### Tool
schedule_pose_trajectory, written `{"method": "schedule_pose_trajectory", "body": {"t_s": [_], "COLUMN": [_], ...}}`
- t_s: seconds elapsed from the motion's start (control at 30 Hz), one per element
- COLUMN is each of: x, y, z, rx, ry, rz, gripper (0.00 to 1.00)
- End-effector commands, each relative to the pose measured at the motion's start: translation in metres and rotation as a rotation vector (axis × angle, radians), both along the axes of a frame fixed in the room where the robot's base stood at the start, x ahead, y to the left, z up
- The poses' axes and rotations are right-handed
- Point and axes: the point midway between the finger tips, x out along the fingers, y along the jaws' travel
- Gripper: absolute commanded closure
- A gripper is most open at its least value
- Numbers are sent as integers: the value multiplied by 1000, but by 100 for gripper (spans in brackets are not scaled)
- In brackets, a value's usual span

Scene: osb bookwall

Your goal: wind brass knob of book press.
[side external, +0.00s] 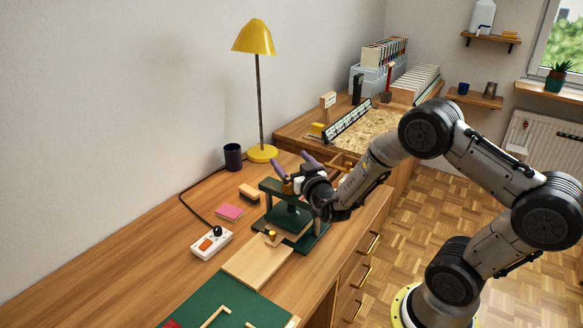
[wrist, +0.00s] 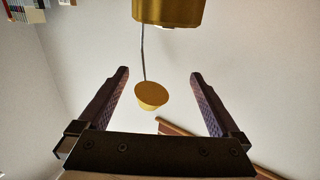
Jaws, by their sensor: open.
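The green book press (side external: 268,187) stands on the wooden desk in the side view, partly hidden behind my gripper. A brass cylinder, which looks like its knob (wrist: 170,10), shows at the top edge of the wrist view, cut off by the frame. In the side view the knob is mostly covered by my gripper. My gripper (side external: 290,160) is at the top of the press, its purple fingers pointing up and toward the wall. In the wrist view the fingers (wrist: 160,73) are spread wide with nothing between them; the knob appears beyond their tips, apart from them.
A yellow lamp (side external: 254,37) stands behind the press; its shade also shows in the wrist view (wrist: 150,95). A dark cup (side external: 233,157), pink pad (side external: 229,211), power strip (side external: 212,244) and wooden board (side external: 256,261) lie near the press.

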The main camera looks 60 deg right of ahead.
Motion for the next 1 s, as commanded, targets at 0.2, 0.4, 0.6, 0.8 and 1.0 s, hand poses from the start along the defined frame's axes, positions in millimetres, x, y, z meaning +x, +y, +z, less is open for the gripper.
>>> {"method": "schedule_pose_trajectory", "body": {"t_s": [0.2,0.4,0.6,0.8,1.0], "x": [0,-1,-10,-18,-24], "y": [0,-1,-21,-45,-59], "z": [0,2,19,41,53], "rx": [-1,-142,-485,-799,-1054], "ry": [2,75,257,503,829], "rz": [0,-7,-127,-304,-456], "gripper": [1,1,1,1,1]}}
